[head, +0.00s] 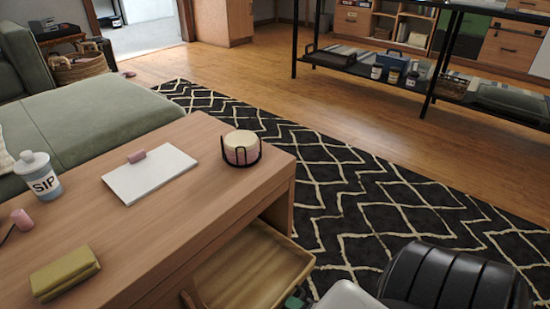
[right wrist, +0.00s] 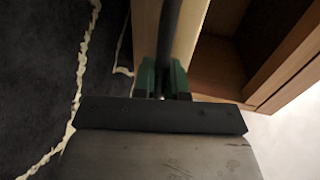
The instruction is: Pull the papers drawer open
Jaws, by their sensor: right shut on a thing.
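The wooden drawer (head: 255,268) stands pulled out from under the coffee table (head: 225,197) in the head view, and its visible floor is bare. In the right wrist view, its pale front (right wrist: 147,25) has a dark bar handle (right wrist: 171,28). My right gripper (right wrist: 162,75) has its green fingers shut on this handle. In the head view only a green bit of this gripper (head: 295,302) shows at the bottom edge, beside the drawer. My left gripper is out of view. No papers show inside the drawer.
A green sofa (head: 85,120) lies behind. The patterned rug (head: 370,205) is clear on the right.

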